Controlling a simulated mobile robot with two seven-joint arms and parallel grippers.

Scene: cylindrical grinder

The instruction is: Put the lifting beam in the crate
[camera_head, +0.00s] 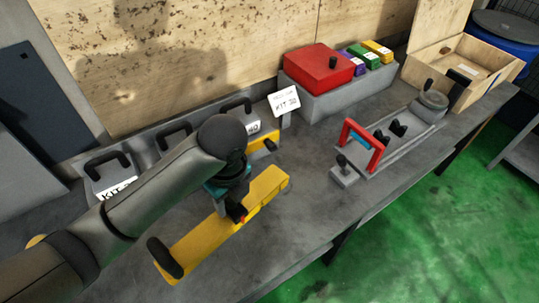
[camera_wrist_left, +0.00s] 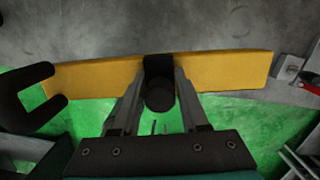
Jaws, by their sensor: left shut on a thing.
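The lifting beam (camera_head: 266,189) is a long yellow bar with a black handle at its near end. My left gripper (camera_head: 237,214) is shut on it near its middle, and the arm hides part of it. In the left wrist view the beam (camera_wrist_left: 220,70) runs across the picture, with a black grip between the fingers of my left gripper (camera_wrist_left: 159,90). I cannot tell whether the beam touches the bench. The crate (camera_head: 420,74), an open wooden box, stands at the far right end of the bench. My right gripper is not in view.
A grey fixture with a red frame (camera_head: 362,146) lies between the beam and the crate. A red block (camera_head: 318,72) and small coloured blocks sit on a grey stand at the back. Grey kit boxes (camera_head: 110,176) line the back left. The bench's front edge drops to a green floor.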

